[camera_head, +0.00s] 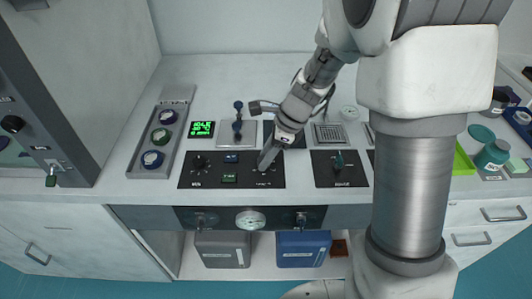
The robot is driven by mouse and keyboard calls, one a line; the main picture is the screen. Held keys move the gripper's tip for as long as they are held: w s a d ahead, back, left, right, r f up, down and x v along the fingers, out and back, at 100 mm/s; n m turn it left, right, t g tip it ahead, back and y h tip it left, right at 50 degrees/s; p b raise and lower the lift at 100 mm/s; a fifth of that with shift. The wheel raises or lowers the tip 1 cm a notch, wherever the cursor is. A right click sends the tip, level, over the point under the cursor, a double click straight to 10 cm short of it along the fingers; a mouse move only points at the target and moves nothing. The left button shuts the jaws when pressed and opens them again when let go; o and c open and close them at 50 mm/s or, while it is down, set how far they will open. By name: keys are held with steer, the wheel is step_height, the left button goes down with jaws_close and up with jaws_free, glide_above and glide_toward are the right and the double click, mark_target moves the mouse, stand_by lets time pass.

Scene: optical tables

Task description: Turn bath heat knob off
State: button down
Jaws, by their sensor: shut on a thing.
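A black control panel (220,181) lies on the white bench. My gripper (264,166) reaches down from the upper right and is shut on that knob. The fingers hide most of the knob, so its pointing direction cannot be told.
A grey tray (140,165) with several round jars stands left of the panel. A second black panel (325,179) with a green-handled lever sits to the right. A small device with a blue-knobbed post (238,118) stands behind. A gauge (250,221) is on the bench front.

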steer(key=n+g+p, duration=0.1)
steer(key=n, duration=0.1)
steer(key=n+g+p, duration=0.1)
steer(key=n+p, duration=0.1)
steer(key=n, duration=0.1)
steer(key=shift+w+r+n, duration=0.15)
steer(key=shift+n, duration=0.15)
steer(key=n+g+p, duration=0.1)
steer(key=n, duration=0.1)
steer(key=n+g+h+p, duration=0.1)
steer(key=n, duration=0.2)
steer(key=shift+w+a+n+h, duration=0.1)
steer(key=shift+n+h, duration=0.2)
steer(key=n+h+p, duration=0.1)
steer(key=n, duration=0.1)
steer(key=n+h+p, duration=0.1)
steer(key=n, duration=0.2)
steer(key=shift+w+a+g, duration=0.1)
steer(key=shift+a+g, duration=0.05)
steer(key=shift+g, duration=0.25)
steer(key=shift+a+n+h+p, duration=0.1)
steer(key=shift+n+h+p, duration=0.5)
steer(key=shift+n, duration=1.9)
steer(key=shift+h, duration=0.3)
steer(key=shift+c, duration=2.2)
jaws_free()
